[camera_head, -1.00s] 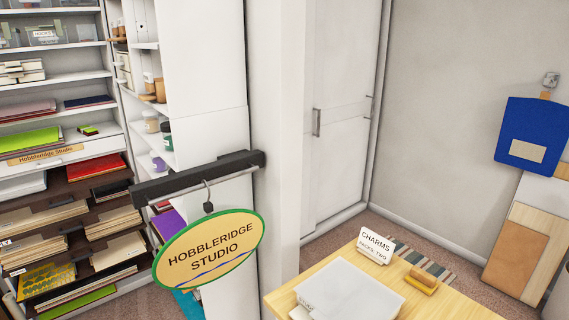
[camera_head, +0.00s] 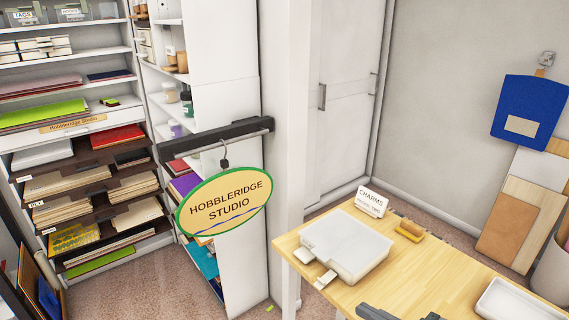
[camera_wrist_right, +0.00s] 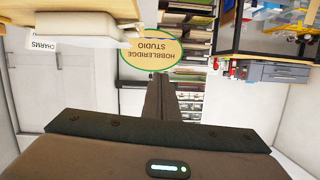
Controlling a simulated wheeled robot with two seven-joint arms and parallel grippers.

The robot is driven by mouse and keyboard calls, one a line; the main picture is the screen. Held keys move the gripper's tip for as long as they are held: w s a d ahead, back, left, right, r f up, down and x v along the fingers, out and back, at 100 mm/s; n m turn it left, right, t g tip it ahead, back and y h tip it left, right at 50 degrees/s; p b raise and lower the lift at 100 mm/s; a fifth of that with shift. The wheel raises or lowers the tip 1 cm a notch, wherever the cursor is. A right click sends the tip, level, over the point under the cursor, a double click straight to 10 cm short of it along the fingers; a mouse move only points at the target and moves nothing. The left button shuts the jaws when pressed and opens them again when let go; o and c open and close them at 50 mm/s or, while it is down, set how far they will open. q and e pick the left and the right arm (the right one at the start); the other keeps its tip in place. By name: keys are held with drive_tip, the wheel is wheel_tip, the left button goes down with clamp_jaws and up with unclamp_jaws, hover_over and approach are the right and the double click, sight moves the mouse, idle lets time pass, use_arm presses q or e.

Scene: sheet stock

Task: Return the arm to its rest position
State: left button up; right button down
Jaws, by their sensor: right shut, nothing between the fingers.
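My right gripper (camera_wrist_right: 171,92) shows in the right wrist view as dark fingers pressed together, with nothing between them. In the head view only dark pieces of my right arm or gripper (camera_head: 376,312) show at the bottom edge, over the table's near part. The gripper is clear of the things around it. My left gripper is in neither view.
A wooden table (camera_head: 430,275) holds a pale lidded box (camera_head: 347,243), a CHARMS card (camera_head: 372,201), a wooden-handled block (camera_head: 410,230) and a white tray (camera_head: 510,300). An oval Hobbleridge Studio sign (camera_head: 225,202) hangs left of it. Shelves (camera_head: 70,120) of sheet stock stand behind.

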drive_tip(key=s+d+f+m+g+h, duration=0.1)
drive_tip(key=s+f+h, duration=0.25)
drive_tip(key=f, duration=0.35)
drive_tip(key=s+f+m+g+h, duration=0.1)
drive_tip(key=s+f+m+h, duration=0.1)
drive_tip(key=s+f, duration=0.35)
drive_tip(key=s+d+f+m+g+h, duration=0.1)
drive_tip(key=s+d+f+g+h, duration=0.15)
drive_tip(key=s+f, duration=0.35)
drive_tip(key=s+d+f+m+g+h, duration=0.1)
drive_tip(key=s+f+g, duration=0.3)
drive_tip(key=s, duration=0.5)
wheel_tip(320, 180, down, 29)
drive_tip(key=b, duration=0.2)
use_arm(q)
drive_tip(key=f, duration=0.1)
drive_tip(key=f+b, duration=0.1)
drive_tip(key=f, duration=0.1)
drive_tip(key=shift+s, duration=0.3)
use_arm(e)
drive_tip(key=s+d+f+g, duration=0.2)
drive_tip(key=s+d+f, duration=0.1)
drive_tip(key=s+f, duration=1.5)
drive_tip(key=shift+s+f+h, duration=0.3)
drive_tip(key=shift+s+f, duration=0.05)
drive_tip(key=shift+f, duration=0.15)
